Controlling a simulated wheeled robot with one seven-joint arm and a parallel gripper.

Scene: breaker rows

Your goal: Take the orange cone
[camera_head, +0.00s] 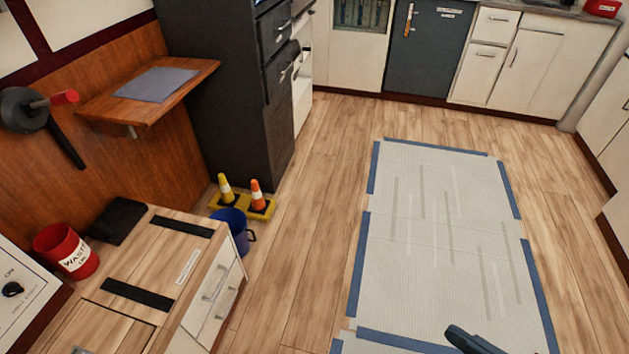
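The orange cone (257,194) has a white band and stands upright on a dark and yellow base. It is on the floor beside the dark cabinet, just behind the blue bucket. A yellow cone (225,187) with a white band stands directly to its left. A dark part of my arm or gripper (472,341) enters at the bottom edge, right of centre, far from the cones. Its fingertips cannot be made out. Nothing visible touches the orange cone.
A blue bucket (233,228) stands in front of the cones. A wooden counter (150,262) with a red waste bin (67,250) is at lower left. The dark drawer cabinet (215,80) rises behind. Bare floor lies right of the cones, up to a taped white mat (395,270).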

